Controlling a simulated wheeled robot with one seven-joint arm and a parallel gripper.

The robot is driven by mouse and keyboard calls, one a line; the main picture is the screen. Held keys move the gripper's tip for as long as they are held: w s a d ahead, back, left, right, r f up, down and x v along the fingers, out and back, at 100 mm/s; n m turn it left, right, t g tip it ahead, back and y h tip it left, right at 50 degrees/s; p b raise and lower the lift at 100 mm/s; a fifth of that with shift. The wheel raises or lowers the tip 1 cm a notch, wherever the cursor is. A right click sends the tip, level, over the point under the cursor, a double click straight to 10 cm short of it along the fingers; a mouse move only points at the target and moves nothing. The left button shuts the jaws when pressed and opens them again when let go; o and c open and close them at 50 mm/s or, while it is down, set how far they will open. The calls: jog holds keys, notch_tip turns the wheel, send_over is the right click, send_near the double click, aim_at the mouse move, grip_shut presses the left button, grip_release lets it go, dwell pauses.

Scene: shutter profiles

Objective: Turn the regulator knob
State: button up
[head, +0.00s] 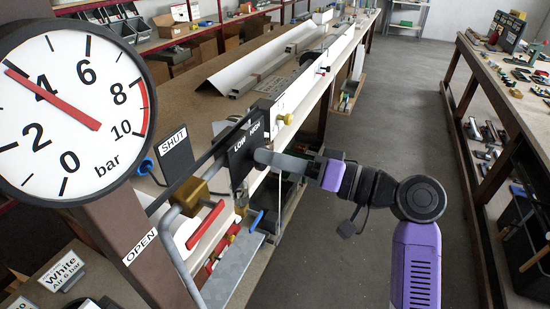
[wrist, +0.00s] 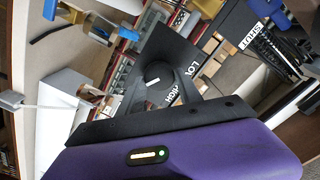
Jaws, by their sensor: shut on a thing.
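The regulator knob (wrist: 154,75) is round and black with a white mark, on a black plate (wrist: 172,45) marked LOW and HIGH in the wrist view. The plate (head: 239,158) also shows in the head view, where my gripper hides the knob. My gripper (head: 262,157) reaches the plate from the right and is shut on the knob; it also shows in the wrist view (wrist: 165,84). The white mark does not point straight at either word as far as I can tell. The gauge (head: 70,140) in the head view has a red needle near 4 bar.
A brass valve (head: 187,196) with a red lever (head: 205,225) sits left of my gripper, near SHUT (head: 174,142) and OPEN (head: 139,247) signs. A yellow knob (head: 285,119) stands behind my gripper. A workbench (head: 500,110) is at right; the floor (head: 410,120) between is clear.

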jog(key=o, duration=1.3)
jog(key=shift+o, duration=0.2)
jog(key=b+v, duration=0.2)
jog(key=v, duration=0.6)
